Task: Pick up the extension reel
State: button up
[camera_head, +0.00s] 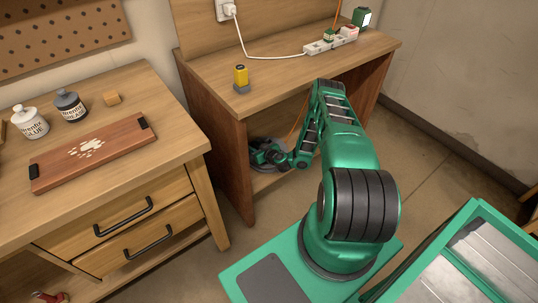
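My green arm reaches into the open space under the right wooden bench. My gripper (262,156) is low in that space, close to the bench's left side panel. A grey rounded shape (267,169) shows around and behind the gripper; it may be the extension reel, but the gripper and wrist hide most of it. A thin orange cord shows near it inside the bench. I cannot tell whether the fingers are open or shut, or whether they touch the grey shape.
The bench top (280,75) above my forearm carries a yellow device (240,77) on a grey base and a white power strip (330,41). The bench side panel (228,160) stands left of my gripper. A drawer cabinet (130,215) stands further left. Floor is clear on the right.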

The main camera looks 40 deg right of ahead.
grip_shut()
dwell(1.1)
